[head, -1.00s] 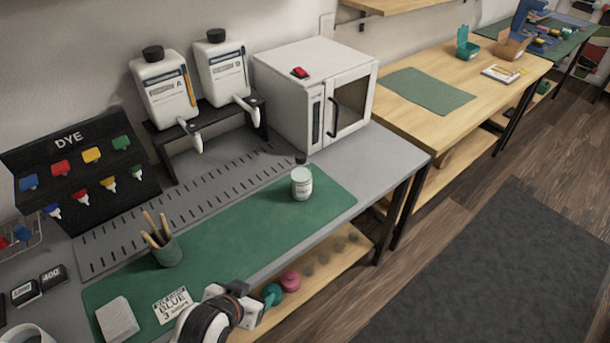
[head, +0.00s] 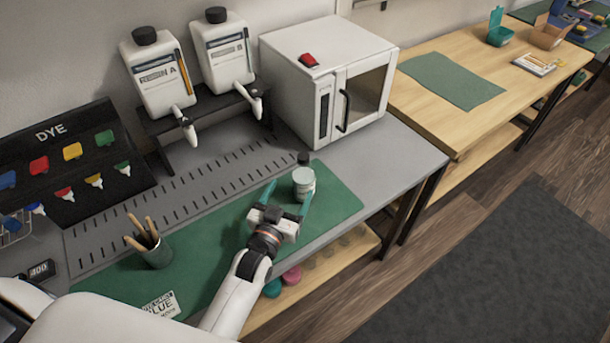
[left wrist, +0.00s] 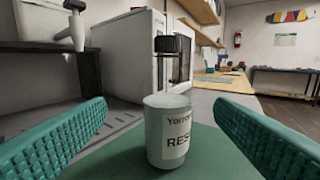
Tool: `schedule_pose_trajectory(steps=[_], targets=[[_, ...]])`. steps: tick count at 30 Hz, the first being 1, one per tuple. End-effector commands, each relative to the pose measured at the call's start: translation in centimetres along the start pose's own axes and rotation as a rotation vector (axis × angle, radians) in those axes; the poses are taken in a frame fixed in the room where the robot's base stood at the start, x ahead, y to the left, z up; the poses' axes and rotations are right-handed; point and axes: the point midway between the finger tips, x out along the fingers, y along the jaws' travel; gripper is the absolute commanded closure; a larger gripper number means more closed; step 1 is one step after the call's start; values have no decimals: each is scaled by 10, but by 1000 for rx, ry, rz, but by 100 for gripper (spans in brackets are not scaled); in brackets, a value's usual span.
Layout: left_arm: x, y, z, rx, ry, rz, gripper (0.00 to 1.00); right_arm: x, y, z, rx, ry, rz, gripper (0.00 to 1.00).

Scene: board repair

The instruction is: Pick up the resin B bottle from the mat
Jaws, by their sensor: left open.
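The resin bottle (head: 303,181) is small and pale with a dark cap, and stands upright on the green mat (head: 335,205). In the left wrist view the bottle (left wrist: 168,140) stands ahead between my fingers, its label partly readable as "RES"; the letter after that is hidden. My left gripper (head: 290,196) is open, with a teal finger on each side of the bottle in the head view. In the left wrist view the fingers are well apart, with gaps to the bottle on both sides. My right gripper is not in view.
A white oven (head: 322,85) stands behind the mat. Two large dispenser bottles, A (head: 157,75) and B (head: 222,50), sit on a black stand. A cup of sticks (head: 152,248) and a label card (head: 160,306) are at the mat's left. The mat right of the bottle is clear.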

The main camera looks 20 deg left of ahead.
Motion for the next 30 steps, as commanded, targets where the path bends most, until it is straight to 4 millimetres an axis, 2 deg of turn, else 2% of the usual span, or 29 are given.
schedule_pose_trajectory(steps=[1,5,12,21,30], targets=[[11,0,2,0,-2,0,23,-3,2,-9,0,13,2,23],[32,0,2,-1,0,0,23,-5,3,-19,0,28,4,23],[50,-2,3,-1,1,0,23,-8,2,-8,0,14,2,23],[90,-8,7,0,1,0,23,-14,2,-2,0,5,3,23],[95,-8,6,-1,2,0,23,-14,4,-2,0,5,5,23]])
